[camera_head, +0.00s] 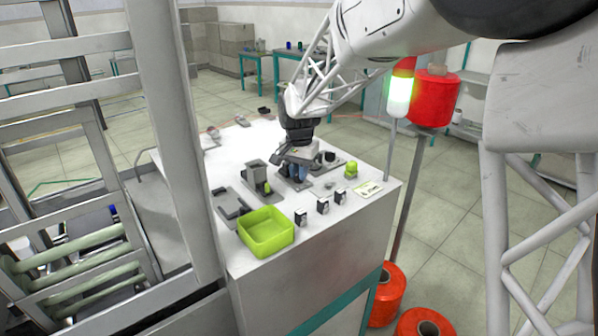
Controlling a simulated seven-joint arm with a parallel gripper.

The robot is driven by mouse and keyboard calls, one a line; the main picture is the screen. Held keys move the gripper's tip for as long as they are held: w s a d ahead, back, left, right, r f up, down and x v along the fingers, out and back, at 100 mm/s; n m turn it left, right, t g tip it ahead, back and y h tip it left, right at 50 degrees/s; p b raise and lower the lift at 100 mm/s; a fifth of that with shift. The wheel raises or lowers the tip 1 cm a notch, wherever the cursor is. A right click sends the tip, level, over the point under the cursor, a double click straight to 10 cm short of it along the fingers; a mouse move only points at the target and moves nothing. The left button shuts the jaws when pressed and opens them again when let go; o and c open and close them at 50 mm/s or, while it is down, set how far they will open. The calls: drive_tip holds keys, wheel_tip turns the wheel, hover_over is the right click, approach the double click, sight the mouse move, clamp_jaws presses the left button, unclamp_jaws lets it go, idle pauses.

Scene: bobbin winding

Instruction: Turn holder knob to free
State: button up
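My gripper (297,172) points down over the back middle of the white table, at a small fixture on a grey plate. Its fingers are small and dark here, and I cannot tell whether they are open or shut. Something bluish shows at the fingertips. The holder knob cannot be picked out for certain; my gripper hides much of that fixture. A round dark part (329,156) stands just right of the gripper. A grey upright fixture (257,176) with a green part stands to its left.
A lime-green bin (266,236) sits at the table's front left. A green button-like object (351,170) and a white label card (368,189) are at right. A signal lamp (400,93) rises beyond the table's right edge.

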drive_tip(key=o, duration=0.4)
drive_tip(key=shift+c, duration=0.2)
drive_tip(key=shift+n, duration=0.5)
drive_tip(key=n, duration=0.5)
drive_tip(key=shift+a, duration=0.15)
drive_tip(key=n, duration=0.6)
wheel_tip(320, 180, up, 8)
drive_tip(key=shift+s+r, duration=0.1)
drive_tip(key=shift+s, duration=0.05)
drive_tip(key=s+d+r+m, duration=0.1)
drive_tip(key=s+d+m, duration=0.1)
drive_tip(key=s+d, duration=0.6)
drive_tip(key=s+d+r+m+t, duration=0.1)
drive_tip(key=s+d+r+m, duration=0.1)
drive_tip(key=s+d, duration=0.6)
drive_tip(key=shift+s+m+t, duration=0.3)
drive_tip(key=shift+s, duration=3.25)
